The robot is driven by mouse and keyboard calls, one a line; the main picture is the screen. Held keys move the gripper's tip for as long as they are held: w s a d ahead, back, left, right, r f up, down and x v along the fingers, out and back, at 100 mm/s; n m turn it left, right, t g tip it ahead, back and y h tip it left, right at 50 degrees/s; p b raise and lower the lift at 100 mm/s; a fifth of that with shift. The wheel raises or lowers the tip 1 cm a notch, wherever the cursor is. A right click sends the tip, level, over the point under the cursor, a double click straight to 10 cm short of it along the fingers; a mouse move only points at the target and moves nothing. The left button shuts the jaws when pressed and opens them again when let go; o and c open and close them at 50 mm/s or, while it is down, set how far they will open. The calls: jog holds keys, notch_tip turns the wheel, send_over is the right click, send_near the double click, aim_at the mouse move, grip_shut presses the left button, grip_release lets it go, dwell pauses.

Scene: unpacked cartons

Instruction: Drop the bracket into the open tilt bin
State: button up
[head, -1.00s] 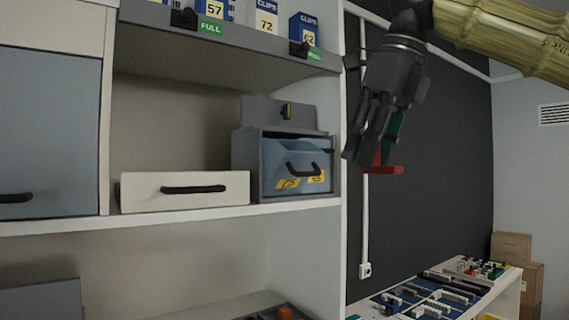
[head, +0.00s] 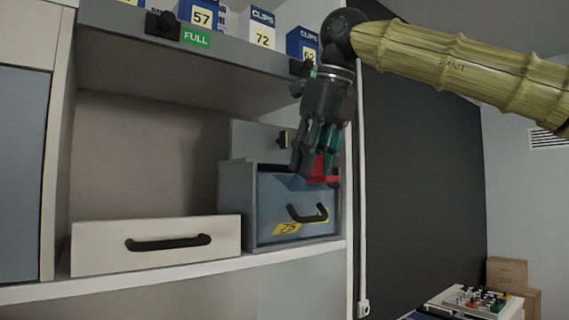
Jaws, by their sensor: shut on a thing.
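My gripper (head: 312,165) points down in front of the upper part of the blue tilt bin. It is shut on a red bracket (head: 322,170), which shows below and between the fingers. The tilt bin (head: 272,205) sits in a grey housing on the shelf, with a black handle and a yellow label on its front. Its front leans outward at the top. The gripper and bracket overlap its right upper edge in the picture; I cannot tell how far in front of or above it they are. The inside of the bin is mostly hidden.
A white drawer with a black handle (head: 150,255) stands left of the bin on the same shelf (head: 200,275). An overhead ledge (head: 200,62) carries boxes, among them a CLIPS box (head: 262,30), close to my arm. A white post (head: 352,200) stands right of the bin.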

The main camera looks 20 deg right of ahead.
jog(key=shift+w+a+r, duration=0.2)
jog(key=shift+w+r, duration=0.1)
jog(key=shift+w, duration=0.3)
jog(key=shift+w+a+r+p, duration=0.1)
jog(key=shift+w+a+p, duration=0.15)
jog(key=shift+a+p, duration=0.15)
jog(key=shift+w+a, duration=0.15)
jog(key=shift+w, duration=0.8)
jog(key=w, duration=0.1)
jog(key=w+a+p, duration=0.1)
jog(key=w+p, duration=0.1)
jog(key=shift+w+a+f, duration=0.15)
jog(key=shift+a+f, duration=0.1)
jog(key=shift+s+d+f+p, duration=0.1)
jog(key=shift+d+f+p, duration=0.1)
jog(key=shift+f, duration=0.15)
jog(key=shift+s+d+f+p, duration=0.1)
jog(key=shift+f+p, duration=0.05)
jog(key=shift+f, duration=0.15)
jog(key=shift+w+a+f, duration=0.1)
jog(key=shift+w+a, duration=0.05)
jog(key=shift+a, duration=0.1)
jog(key=shift+d+f, duration=0.15)
jog(key=shift+f, duration=0.35)
jog(key=shift+b, duration=0.3)
